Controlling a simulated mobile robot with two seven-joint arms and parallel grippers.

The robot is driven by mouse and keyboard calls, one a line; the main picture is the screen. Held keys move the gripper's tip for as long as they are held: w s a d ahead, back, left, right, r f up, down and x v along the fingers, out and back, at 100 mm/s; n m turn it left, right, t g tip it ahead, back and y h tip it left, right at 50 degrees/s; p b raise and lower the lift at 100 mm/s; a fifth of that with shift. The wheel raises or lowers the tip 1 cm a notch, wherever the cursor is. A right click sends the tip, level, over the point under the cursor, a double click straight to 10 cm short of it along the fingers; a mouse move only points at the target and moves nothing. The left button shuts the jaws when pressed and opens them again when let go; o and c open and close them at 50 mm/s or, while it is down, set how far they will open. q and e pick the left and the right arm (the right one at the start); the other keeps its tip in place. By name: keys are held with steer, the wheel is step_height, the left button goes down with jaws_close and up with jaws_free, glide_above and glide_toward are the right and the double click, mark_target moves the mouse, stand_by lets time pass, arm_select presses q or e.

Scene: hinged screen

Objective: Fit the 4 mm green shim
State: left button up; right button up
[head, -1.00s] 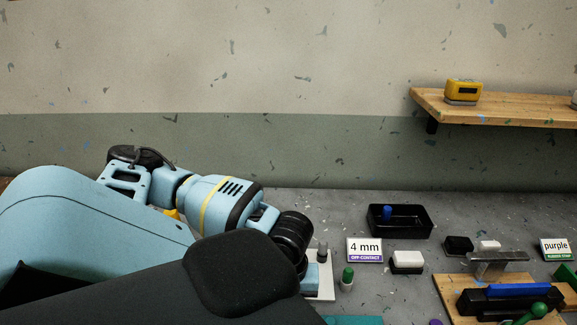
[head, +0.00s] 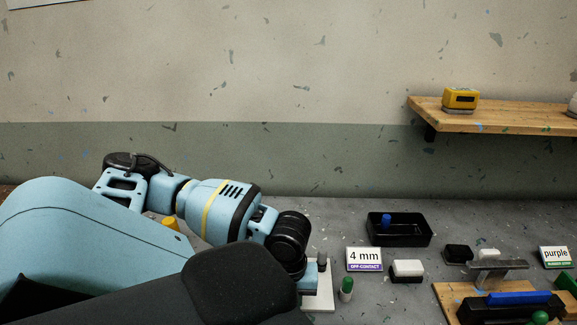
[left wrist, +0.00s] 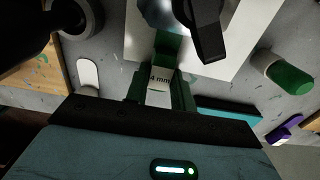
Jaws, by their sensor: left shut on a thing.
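My left gripper (left wrist: 160,88) is shut on the green shim (left wrist: 168,48), which carries a white "4 mm" label in the left wrist view. The shim's far end lies over or against a white plate (left wrist: 232,50), beside a dark lever-like part (left wrist: 205,30); I cannot tell whether it touches. In the head view the white plate (head: 322,295) shows partly at the end of my left arm, with a grey knob (head: 322,261) standing on it. The fingers and shim are hidden there behind my arm. My right gripper is not in view.
A white "4 mm off-contact" sign (head: 364,259) and a green-topped peg (head: 346,289) stand close right of the plate. Beyond are a white-topped block (head: 407,270), a black tray (head: 399,232) and a wooden board (head: 450,300). A shelf (head: 500,116) hangs at right.

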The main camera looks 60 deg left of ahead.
arm_select(q)
steer(key=shift+w+a, duration=0.5)
steer(key=shift+a, duration=0.15)
stand_by(0.3)
steer(key=o, duration=1.1)
step_height(320, 180, up, 8)
steer(key=shift+f, duration=0.1)
steer(key=shift+d, duration=0.1)
